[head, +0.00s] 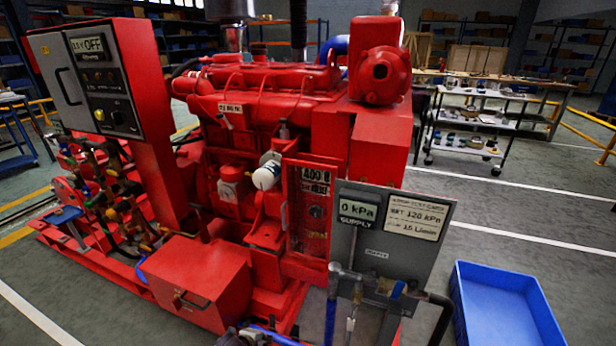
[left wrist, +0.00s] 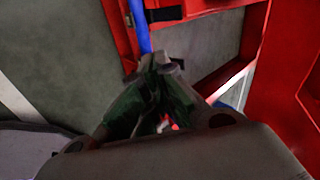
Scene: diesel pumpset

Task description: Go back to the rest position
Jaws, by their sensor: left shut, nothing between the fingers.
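My left gripper (head: 245,337) shows only in part at the bottom edge of the head view, low in front of the red pumpset (head: 300,110). In the left wrist view the left gripper (left wrist: 154,68) is shut, its dark fingers drawn together at the tips with nothing between them. A blue hose (left wrist: 139,25) runs just beyond the fingertips; I cannot tell whether they touch it. My right gripper is in neither view.
A grey supply panel reading 0 kPa (head: 385,235) with pipes stands right of the pumpset. A blue bin (head: 510,305) lies empty on the floor at the right. A control box (head: 85,80) stands upper left. A trolley (head: 470,115) stands behind, with open floor before it.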

